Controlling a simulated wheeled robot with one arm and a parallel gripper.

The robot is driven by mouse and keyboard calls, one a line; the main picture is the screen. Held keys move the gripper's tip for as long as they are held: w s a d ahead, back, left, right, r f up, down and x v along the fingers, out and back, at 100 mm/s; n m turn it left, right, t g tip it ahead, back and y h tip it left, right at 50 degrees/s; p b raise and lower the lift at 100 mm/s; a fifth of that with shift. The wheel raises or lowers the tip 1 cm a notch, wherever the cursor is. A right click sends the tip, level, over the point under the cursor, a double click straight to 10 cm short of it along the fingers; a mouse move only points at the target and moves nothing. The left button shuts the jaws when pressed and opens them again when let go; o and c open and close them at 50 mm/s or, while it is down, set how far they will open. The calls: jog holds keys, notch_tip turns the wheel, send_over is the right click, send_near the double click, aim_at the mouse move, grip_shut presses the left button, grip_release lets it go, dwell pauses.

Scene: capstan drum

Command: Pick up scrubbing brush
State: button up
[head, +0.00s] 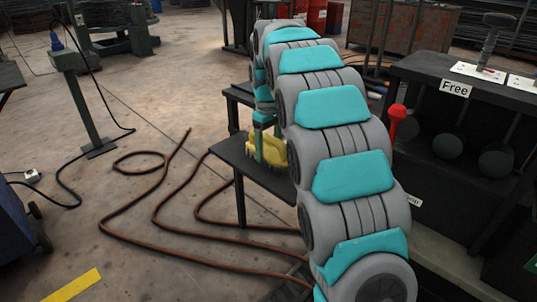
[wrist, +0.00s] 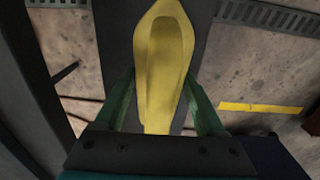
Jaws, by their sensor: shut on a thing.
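The scrubbing brush (wrist: 160,62) is yellow and lies between the two green fingers of my gripper (wrist: 160,100) in the wrist view. The fingers touch its sides near its lower half. In the head view the brush (head: 270,150) shows as a yellow body with pale bristles, at the edge of a dark table (head: 240,158). My gripper (head: 258,148) is shut on it there. My arm hides part of the brush and table. I cannot tell whether the brush still touches the table top.
A dark shelf (head: 440,65) with a "Free" label stands at the right. A red-handled tool (head: 397,118) is beside my arm. Brown hose (head: 155,205) lies on the floor at the left, near a green post (head: 82,105). Open floor shows at the left.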

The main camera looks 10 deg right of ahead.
jog(key=shift+r, duration=0.65)
jog(key=s+d+r+b, duration=0.1)
jog(key=s+b, duration=0.1)
jog(key=s, duration=1.4)
jog(key=shift+r, duration=0.2)
jog(key=o, duration=0.9)
jog(key=c, duration=0.6)
